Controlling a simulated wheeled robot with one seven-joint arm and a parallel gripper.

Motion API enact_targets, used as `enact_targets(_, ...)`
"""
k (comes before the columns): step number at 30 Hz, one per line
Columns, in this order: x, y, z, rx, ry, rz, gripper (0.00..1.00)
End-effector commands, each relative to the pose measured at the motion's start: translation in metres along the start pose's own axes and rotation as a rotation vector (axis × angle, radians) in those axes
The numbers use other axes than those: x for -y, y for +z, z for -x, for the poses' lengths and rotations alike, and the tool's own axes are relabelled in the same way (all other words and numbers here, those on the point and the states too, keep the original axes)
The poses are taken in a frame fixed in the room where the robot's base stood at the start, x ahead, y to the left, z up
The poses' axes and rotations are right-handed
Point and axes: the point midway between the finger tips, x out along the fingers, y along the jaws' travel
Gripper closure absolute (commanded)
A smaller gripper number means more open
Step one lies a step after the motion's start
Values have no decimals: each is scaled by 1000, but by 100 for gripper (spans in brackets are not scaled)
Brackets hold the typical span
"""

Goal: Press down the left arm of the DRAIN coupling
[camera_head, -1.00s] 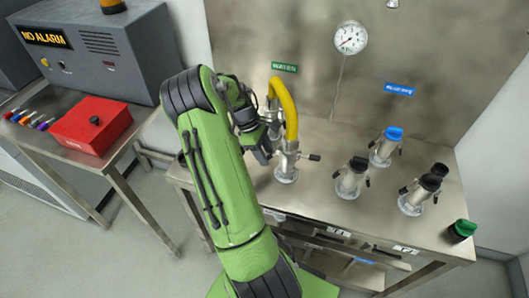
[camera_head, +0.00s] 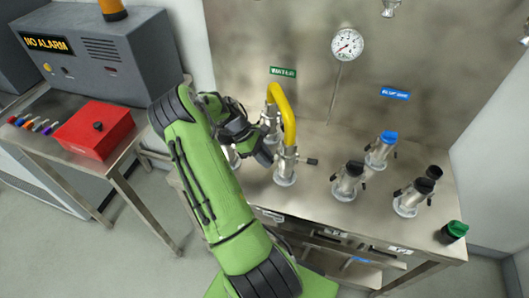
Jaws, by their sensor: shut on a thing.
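A steel coupling (camera_head: 285,168) stands upright on the bench, with a yellow hose (camera_head: 289,115) arching from its top back to another fitting under the green WATER sign. Its right arm (camera_head: 311,161) sticks out sideways with a dark tip. No DRAIN label is readable. My gripper (camera_head: 263,156) is at the left side of this coupling, where its left arm is hidden behind the jaws. The gripper appears shut there, on the left arm, though the contact itself is not clear. Another coupling (camera_head: 234,158) shows partly behind my green arm.
To the right stand a blue-capped coupling (camera_head: 381,150) and black-capped couplings (camera_head: 347,182) (camera_head: 412,197). A green cap (camera_head: 454,231) lies at the bench's right corner. A red box (camera_head: 95,128) and markers are on the left table. The steel back panel carries a gauge (camera_head: 347,44).

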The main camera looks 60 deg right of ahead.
Motion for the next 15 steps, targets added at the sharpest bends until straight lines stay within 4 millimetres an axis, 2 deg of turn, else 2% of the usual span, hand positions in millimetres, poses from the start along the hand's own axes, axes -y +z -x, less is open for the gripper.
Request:
enact_targets(7, 0, 1, -1, 5, -1, -3, 100)
enact_targets(8, 0, 1, -1, 5, -1, -3, 77)
enact_targets(9, 0, 1, -1, 4, -1, -3, 71)
enact_targets(12, 0, 0, -1, 4, -1, -3, 56)
enact_targets(15, 0, 0, -1, 3, -1, -3, 53)
